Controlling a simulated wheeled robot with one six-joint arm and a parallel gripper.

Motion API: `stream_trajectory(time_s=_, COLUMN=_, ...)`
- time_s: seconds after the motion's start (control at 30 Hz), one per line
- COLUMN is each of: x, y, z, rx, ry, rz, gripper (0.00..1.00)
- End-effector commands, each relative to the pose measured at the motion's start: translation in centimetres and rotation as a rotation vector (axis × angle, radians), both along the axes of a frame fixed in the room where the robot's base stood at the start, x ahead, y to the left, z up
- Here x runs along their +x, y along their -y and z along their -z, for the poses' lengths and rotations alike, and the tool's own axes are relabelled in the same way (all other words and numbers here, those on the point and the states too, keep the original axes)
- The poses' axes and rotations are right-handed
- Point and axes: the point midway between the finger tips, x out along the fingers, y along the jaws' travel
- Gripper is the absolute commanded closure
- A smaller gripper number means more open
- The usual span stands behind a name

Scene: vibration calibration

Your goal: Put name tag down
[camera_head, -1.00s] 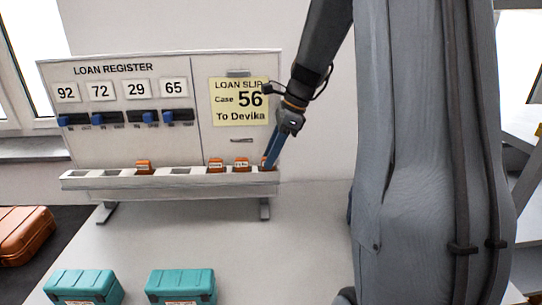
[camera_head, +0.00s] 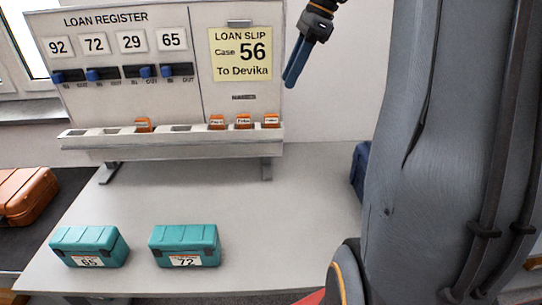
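Orange name tags stand in the slotted rail (camera_head: 200,145) under the loan board. One tag (camera_head: 271,121) is in the rail's far right slot. Two more tags stand just left of it, the middle one (camera_head: 243,121) and another (camera_head: 217,122). A single tag (camera_head: 143,125) stands farther left. The print on the tags is too small to read. My gripper (camera_head: 290,83) is in the air right of the board, above and apart from the right end tag. Its blue fingers show nearly edge-on, with nothing visible between them; their opening cannot be judged.
The board (camera_head: 170,95) carries numbers 92, 72, 29, 65 with blue sliders, and a loan slip (camera_head: 240,55) reading case 56, to Devika. Teal cases 65 (camera_head: 90,243) and 72 (camera_head: 185,240) sit on the table (camera_head: 250,215). An orange case (camera_head: 25,195) lies left. The table's middle is clear.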

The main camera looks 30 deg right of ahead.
Motion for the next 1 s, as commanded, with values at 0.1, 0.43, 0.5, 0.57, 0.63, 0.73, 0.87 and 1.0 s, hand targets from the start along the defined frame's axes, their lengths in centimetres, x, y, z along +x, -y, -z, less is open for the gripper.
stream_trajectory(time_s=0.1, x=-1.0, y=-2.4, z=3.0, rx=-0.059, ry=0.021, rz=-0.162, gripper=0.70)
stream_trajectory(time_s=0.43, x=-10.8, y=-12.7, z=17.4, rx=-0.356, ry=0.178, rz=-1.261, gripper=0.70)
stream_trajectory(time_s=0.5, x=-13.0, y=-14.1, z=19.4, rx=-0.394, ry=0.213, rz=-1.480, gripper=0.70)
stream_trajectory(time_s=0.57, x=-14.7, y=-15.0, z=20.7, rx=-0.414, ry=0.237, rz=-1.635, gripper=0.70)
stream_trajectory(time_s=0.63, x=-16.2, y=-15.7, z=21.7, rx=-0.431, ry=0.262, rz=-1.772, gripper=0.70)
stream_trajectory(time_s=0.73, x=-17.3, y=-16.2, z=22.5, rx=-0.444, ry=0.283, rz=-1.885, gripper=0.70)
stream_trajectory(time_s=0.87, x=-17.7, y=-16.3, z=22.8, rx=-0.449, ry=0.291, rz=-1.924, gripper=0.70)
stream_trajectory(time_s=1.0, x=-17.6, y=-16.3, z=22.8, rx=-0.448, ry=0.289, rz=-1.920, gripper=0.70)
